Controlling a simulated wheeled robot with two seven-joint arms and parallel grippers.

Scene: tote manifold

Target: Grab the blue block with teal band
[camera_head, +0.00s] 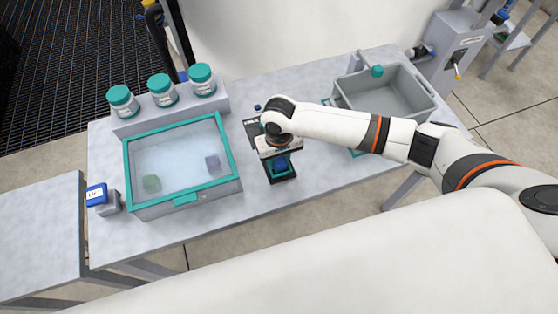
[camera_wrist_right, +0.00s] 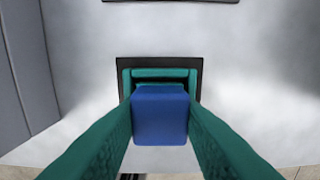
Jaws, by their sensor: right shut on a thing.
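The blue block (camera_wrist_right: 160,115) is between the two teal fingers of my right gripper (camera_wrist_right: 160,120) in the right wrist view. The fingers press its left and right sides, and the gripper is shut on it. In the head view the block (camera_head: 281,163) shows partly under my right gripper (camera_head: 280,154). A teal frame on a black base (camera_head: 283,179) is below and around it; I cannot tell whether the block is clear of it. The block's teal band cannot be told apart from the teal frame behind it. My left gripper is not in view.
An open grey bin (camera_head: 385,95) is at the right. The table's front strip is clear.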

